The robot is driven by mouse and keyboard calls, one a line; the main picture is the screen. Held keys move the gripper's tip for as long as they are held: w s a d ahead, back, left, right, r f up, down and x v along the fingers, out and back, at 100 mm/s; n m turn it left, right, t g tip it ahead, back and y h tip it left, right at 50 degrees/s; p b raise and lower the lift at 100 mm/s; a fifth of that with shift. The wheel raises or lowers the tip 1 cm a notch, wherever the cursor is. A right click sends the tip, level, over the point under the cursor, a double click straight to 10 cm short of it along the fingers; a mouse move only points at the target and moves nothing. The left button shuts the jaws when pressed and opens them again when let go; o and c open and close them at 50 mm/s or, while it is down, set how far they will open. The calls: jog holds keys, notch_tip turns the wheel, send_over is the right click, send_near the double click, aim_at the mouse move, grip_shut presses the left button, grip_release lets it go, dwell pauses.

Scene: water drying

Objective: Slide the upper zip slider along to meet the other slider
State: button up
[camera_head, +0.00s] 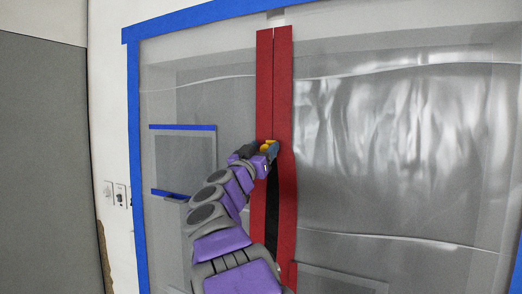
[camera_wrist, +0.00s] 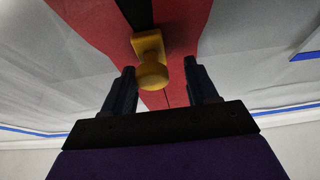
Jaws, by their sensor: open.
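A red zip strip (camera_head: 283,90) runs down the middle of a clear plastic sheet (camera_head: 405,120). Above the yellow zip slider (camera_head: 267,146) its halves meet in a thin seam; below, a dark gap (camera_head: 272,205) parts them. In the wrist view the yellow slider (camera_wrist: 150,62) has a rounded knob and sits where the black gap meets the closed seam. My gripper (camera_head: 264,152) is at the slider. Its open fingers (camera_wrist: 158,68) stand on either side of the knob, with space visible on both sides. I cannot make out a second slider; my arm hides part of the lower strip.
Blue tape (camera_head: 133,150) frames the sheet at the top and left. A small blue-edged panel (camera_head: 183,160) is left of the zip. A white wall with switches (camera_head: 120,195) and a grey panel (camera_head: 42,150) lie further left.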

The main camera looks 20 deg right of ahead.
jog(key=shift+d+f, duration=0.1)
jog(key=shift+d, duration=0.75)
jog(key=c, duration=0.4)
jog(key=shift+w+a, duration=0.1)
jog(key=shift+a, duration=0.1)
jog(key=c, duration=0.4)
grip_shut()
notch_tip(320, 180, down, 42)
jog(key=b, duration=0.9)
jog(key=shift+a+f+b, duration=0.1)
jog(key=shift+a+b, duration=0.05)
jog(key=shift+b, duration=0.25)
